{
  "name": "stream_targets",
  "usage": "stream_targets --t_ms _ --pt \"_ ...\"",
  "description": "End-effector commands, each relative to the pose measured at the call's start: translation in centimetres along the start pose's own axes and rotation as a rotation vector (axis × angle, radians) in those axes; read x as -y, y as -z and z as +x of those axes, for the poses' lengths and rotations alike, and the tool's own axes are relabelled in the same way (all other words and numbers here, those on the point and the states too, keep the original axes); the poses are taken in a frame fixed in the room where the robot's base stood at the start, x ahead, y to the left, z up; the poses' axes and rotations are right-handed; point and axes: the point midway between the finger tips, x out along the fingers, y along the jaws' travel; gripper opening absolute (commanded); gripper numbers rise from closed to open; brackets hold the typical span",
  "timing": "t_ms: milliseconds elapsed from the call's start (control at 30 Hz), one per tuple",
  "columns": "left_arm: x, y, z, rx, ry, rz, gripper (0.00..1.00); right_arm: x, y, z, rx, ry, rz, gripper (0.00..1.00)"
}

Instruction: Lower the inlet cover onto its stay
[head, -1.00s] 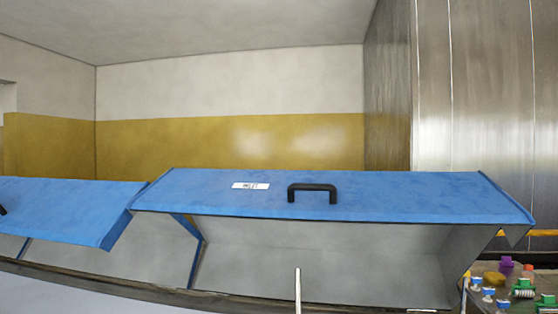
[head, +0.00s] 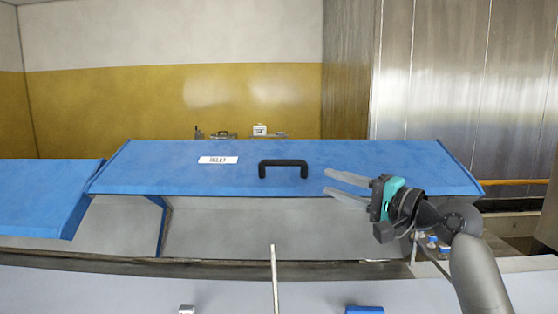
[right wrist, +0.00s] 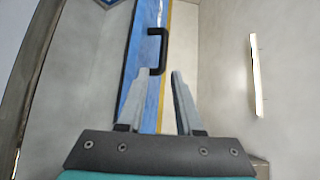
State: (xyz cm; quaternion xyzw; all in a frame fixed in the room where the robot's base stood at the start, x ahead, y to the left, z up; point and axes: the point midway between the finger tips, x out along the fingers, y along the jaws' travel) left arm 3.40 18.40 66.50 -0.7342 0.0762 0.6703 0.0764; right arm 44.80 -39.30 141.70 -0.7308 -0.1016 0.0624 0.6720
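The blue inlet cover (head: 380,160) is raised and tilted, with a white label (head: 218,160) reading INLET on its face. Its black handle (head: 283,168) is near the middle of the front edge. A thin pale upright rod (head: 275,280), perhaps the stay, stands in front of the opening. My right gripper (head: 335,186) is open and empty, just right of the handle and apart from it. In the right wrist view the handle (right wrist: 157,50) lies beyond the two parted fingertips (right wrist: 160,72). My left gripper is not in view.
Another blue cover (head: 40,190) is raised at the left. A grey opening (head: 270,228) lies under the inlet cover. A blue item (head: 364,310) and a small pale item (head: 186,310) are at the bottom edge. Small things (head: 260,130) stand behind the cover.

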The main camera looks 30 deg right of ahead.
Motion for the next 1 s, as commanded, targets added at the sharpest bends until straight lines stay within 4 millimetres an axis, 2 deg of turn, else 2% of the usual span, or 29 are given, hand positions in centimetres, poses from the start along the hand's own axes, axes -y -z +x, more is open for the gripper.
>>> stream_targets --t_ms 133,267,700,1000 --pt "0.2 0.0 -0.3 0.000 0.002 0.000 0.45 0.8 0.2 0.5 0.002 0.019 0.018 0.34" --pt "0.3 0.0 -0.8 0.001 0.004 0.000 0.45 0.9 0.2 2.1 0.002 0.019 0.017 0.34" --pt "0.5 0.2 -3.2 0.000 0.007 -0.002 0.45 1.1 0.1 10.5 0.002 0.016 0.014 0.34" --pt "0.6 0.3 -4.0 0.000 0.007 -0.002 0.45 0.8 0.1 14.2 0.001 0.015 0.015 0.34"
